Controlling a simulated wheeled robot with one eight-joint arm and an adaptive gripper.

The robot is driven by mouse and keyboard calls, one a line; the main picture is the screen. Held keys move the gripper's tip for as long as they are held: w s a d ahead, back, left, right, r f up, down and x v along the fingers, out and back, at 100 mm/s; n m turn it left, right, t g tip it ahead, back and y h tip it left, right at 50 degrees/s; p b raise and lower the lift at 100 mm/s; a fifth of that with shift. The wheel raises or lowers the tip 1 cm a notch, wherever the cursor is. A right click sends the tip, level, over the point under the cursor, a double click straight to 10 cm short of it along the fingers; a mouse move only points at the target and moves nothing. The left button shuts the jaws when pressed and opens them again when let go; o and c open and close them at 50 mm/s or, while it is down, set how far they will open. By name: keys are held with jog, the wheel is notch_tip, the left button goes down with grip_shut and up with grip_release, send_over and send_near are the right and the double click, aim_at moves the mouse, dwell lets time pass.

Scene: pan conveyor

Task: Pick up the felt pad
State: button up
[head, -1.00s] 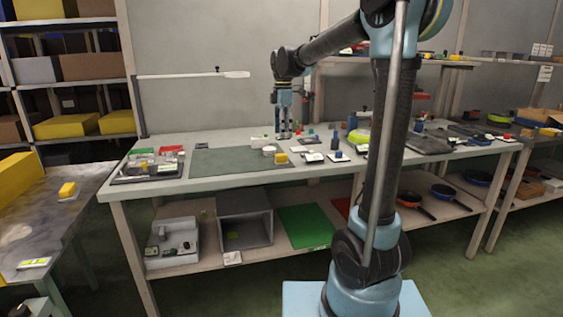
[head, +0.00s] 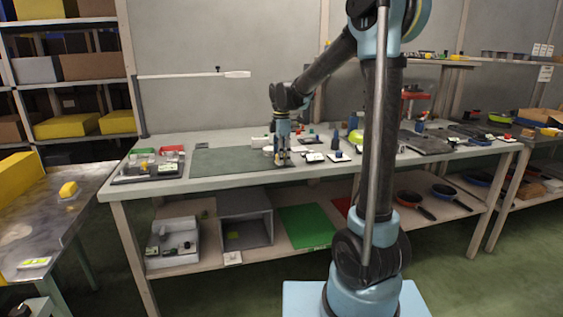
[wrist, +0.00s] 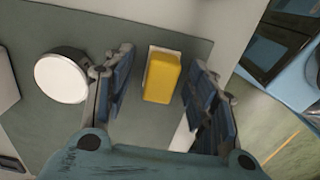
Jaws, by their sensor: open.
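The mat also shows in the head view (head: 222,161).
A round white-topped piece (wrist: 62,79) stands close to the left finger in the wrist view. Small parts on white cards (head: 313,157) lie right of my gripper. A tray of parts (head: 148,168) is at the table's left end. The mat's left part is clear.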

jog(key=shift+f, duration=0.15)
grip_shut()
notch_tip(320, 180, up, 10)
jog(key=shift+r, duration=0.1)
dwell(0.6)
jog(key=c, duration=0.6)
grip_release()
jog(key=c, duration=0.4)
